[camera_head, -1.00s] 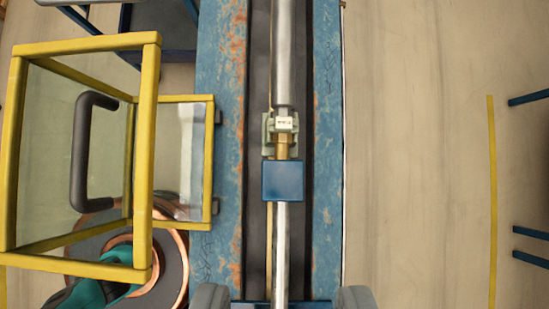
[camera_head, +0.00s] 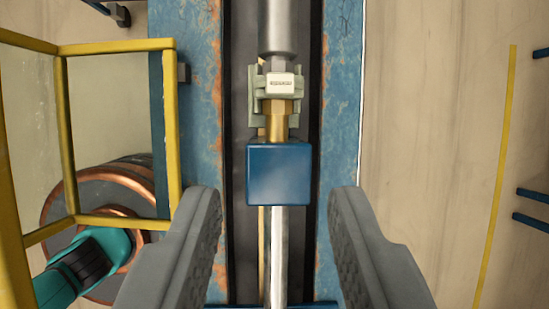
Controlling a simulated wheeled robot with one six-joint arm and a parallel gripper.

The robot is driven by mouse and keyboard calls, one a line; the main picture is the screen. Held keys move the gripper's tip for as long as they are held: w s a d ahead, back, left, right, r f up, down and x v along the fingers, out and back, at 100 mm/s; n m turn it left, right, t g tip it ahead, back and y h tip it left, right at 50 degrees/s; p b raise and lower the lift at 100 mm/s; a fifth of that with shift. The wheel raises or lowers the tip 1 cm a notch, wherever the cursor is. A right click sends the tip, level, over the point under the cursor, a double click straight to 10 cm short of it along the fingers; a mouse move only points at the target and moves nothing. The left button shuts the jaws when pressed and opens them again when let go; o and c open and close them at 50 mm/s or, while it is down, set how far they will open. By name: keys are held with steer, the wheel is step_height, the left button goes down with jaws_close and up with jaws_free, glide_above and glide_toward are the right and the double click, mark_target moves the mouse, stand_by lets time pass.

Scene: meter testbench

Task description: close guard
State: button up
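The guard (camera_head: 120,46) is a yellow frame with clear panels at the left of the view. It stands swung out to the left of the blue bench (camera_head: 190,120), so the bench's middle channel is uncovered. Part of the guard is cut off by the left picture edge, and its dark handle does not show. My gripper (camera_head: 275,200) is open, with one grey finger on each side of the channel. Nothing is between the fingers except the view of the bench below. The guard is left of my gripper, and I see no contact.
A brass meter fitting with a white label (camera_head: 281,84) sits in the channel below a steel cylinder (camera_head: 277,25). A blue block (camera_head: 279,174) and a shiny rod (camera_head: 277,255) follow it.

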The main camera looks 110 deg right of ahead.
steer(key=shift+w+a+f, duration=0.15)
steer(key=shift+f, duration=0.35)
jaws_close()
stand_by(1.1)
jaws_free()
steer(key=shift+r, duration=0.1)
steer(key=v, duration=1.7)
